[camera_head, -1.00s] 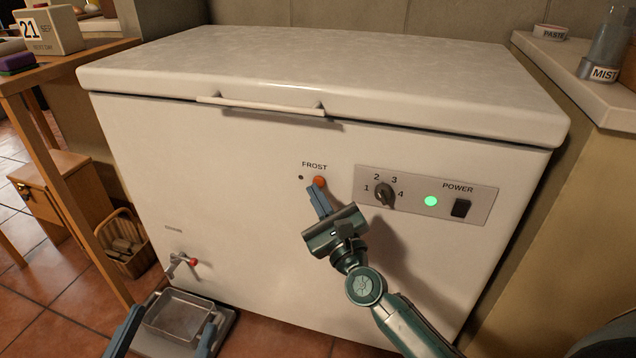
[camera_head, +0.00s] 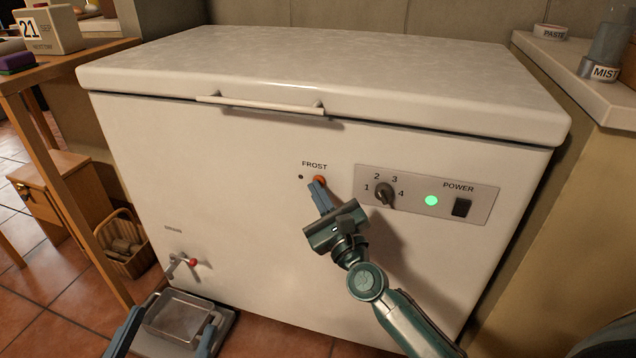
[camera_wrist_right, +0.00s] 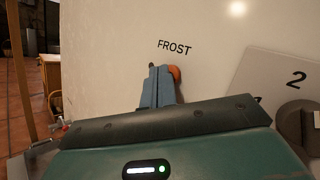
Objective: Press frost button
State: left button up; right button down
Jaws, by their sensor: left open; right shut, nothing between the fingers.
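The frost button (camera_head: 321,180) is a round orange knob under the word FROST on the front of a white chest freezer (camera_head: 240,180). A small dark dot (camera_head: 301,177) sits to its left and shows no light. My right gripper (camera_head: 316,187) is shut and empty, its fingertips at the button's lower left. In the right wrist view the fingertips (camera_wrist_right: 157,72) overlap the left side of the orange button (camera_wrist_right: 174,72); I cannot tell whether they touch it. My left gripper (camera_head: 172,334) is open, low in front of the freezer, its two fingers apart.
A control panel (camera_head: 410,207) right of the button has a numbered dial (camera_head: 385,194), a lit green lamp (camera_head: 431,201) and a black power switch (camera_head: 461,208). A drain tap (camera_head: 183,264) with a red knob is at lower left, above a metal tray (camera_head: 180,318).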

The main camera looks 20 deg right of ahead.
dwell(0.4)
jog(key=shift+s+a, duration=0.2)
jog(key=shift+s, duration=0.15)
jog(key=shift+s, duration=0.1)
